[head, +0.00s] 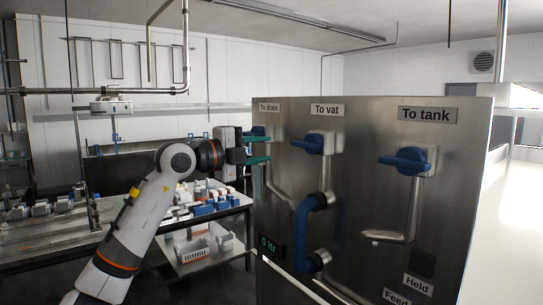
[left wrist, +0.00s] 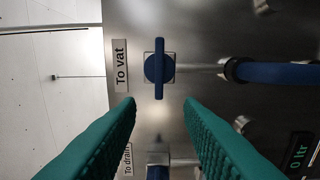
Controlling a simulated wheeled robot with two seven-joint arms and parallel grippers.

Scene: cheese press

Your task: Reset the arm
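My left gripper (head: 264,148) is at the left edge of the steel panel (head: 350,190), just below the "To drain" label (head: 266,107). Its two teal fingers are apart, with nothing held between their tips; they also show in the left wrist view (left wrist: 159,102). The "To drain" valve is largely hidden behind the gripper in the head view; part of it (left wrist: 158,160) shows low between the fingers in the left wrist view. I cannot tell whether they touch it. The "To vat" valve (head: 313,144) and the "To tank" valve (head: 404,159) have blue handles. My right gripper is out of view.
A blue hose (head: 303,235) and steel pipes stand out from the panel, beside a display reading "0 ltr" (head: 269,246). Benches with small blue and white items (head: 205,206) stand behind my left arm. A bright white surface lies at the far right.

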